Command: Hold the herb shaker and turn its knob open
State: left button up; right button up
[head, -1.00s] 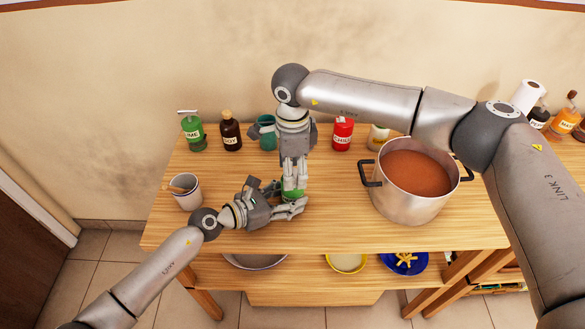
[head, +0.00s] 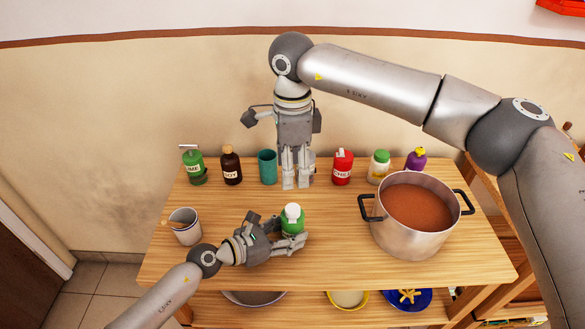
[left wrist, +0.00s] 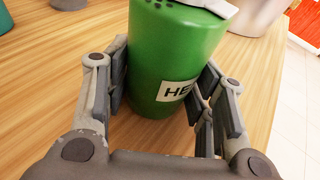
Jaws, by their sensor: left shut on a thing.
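The herb shaker (head: 292,224) is a green container with a white knob (head: 292,211) on top, standing upright near the middle of the table. It also fills the middle of the left wrist view (left wrist: 170,60), with part of its label, dark holes in its top and part of the white knob showing. My left gripper (head: 296,243) is shut on the shaker's body, with fingers on both sides. My right gripper (head: 296,187) points down behind and above the shaker, apart from the knob. Its fingers look close together, but the gap is unclear.
Behind stand a green lime bottle (head: 194,169), soy bottle (head: 231,166), teal cup (head: 267,167), red chili shaker (head: 342,169) and further jars. A large soup pot (head: 410,238) stands right. A grey cup (head: 186,236) stands left. Bare tabletop (head: 340,255) lies between shaker and pot.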

pick_arm(q)
jog(key=o, duration=1.1)
